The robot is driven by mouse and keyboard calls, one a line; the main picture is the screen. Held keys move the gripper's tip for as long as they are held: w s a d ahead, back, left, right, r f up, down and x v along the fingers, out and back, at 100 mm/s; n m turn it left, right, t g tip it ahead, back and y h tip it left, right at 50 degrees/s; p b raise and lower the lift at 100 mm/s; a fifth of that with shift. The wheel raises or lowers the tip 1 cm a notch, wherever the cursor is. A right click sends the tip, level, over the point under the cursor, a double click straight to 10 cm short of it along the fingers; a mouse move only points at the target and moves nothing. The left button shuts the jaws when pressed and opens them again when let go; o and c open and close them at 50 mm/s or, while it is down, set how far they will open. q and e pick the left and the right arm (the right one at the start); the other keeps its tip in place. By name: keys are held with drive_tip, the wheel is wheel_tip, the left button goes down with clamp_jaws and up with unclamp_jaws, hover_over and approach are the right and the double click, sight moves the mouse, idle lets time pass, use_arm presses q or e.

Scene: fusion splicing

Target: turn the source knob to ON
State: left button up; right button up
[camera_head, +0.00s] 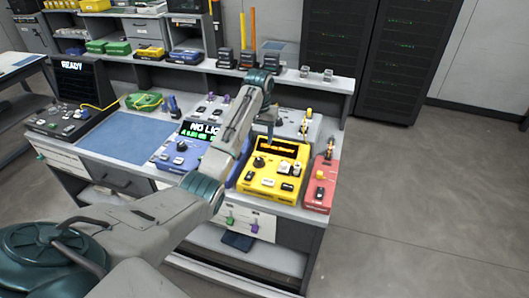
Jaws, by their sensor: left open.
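My left arm reaches in from the bottom left, and its gripper (270,132) points down above the back of a yellow instrument (262,190). It is open and looks empty, and its fingertips are small and partly hidden by the arm. The yellow instrument has a dark display with orange text, a black knob (259,162) and several black and white controls. A blue instrument (172,160) to the left shows "NO LIG…", partly covered by my arm. I cannot tell which knob is the source knob.
A dark unit (73,124) reading "READY" stands at the left beside a blue mat (125,138). A shelf (190,66) with several small devices runs along the back. Black racks (375,55) stand behind. The floor at the right is clear.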

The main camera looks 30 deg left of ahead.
use_arm(q)
drive_tip(key=p, duration=0.2)
hover_over(259, 159)
drive_tip(key=f, duration=0.5)
drive_tip(key=shift+s+d+f, duration=0.1)
drive_tip(key=shift+s, duration=0.2)
drive_tip(key=f, duration=0.3)
drive_tip(key=shift+w+f, duration=0.25)
drive_tip(key=shift+f, duration=0.45)
drive_tip(key=shift+s, duration=0.1)
use_arm(e)
drive_tip(key=shift+s+r, duration=0.2)
drive_tip(key=shift+r, duration=0.45)
drive_tip(key=shift+s+r, duration=0.2)
drive_tip(key=shift+r, duration=0.4)
drive_tip(key=shift+s, duration=0.15)
use_arm(q)
drive_tip(key=shift+c, duration=0.6)
drive_tip(key=c, duration=0.9)
drive_tip(key=shift+o, duration=0.2)
use_arm(e)
drive_tip(key=shift+s+a, duration=0.1)
drive_tip(key=shift+s, duration=0.1)
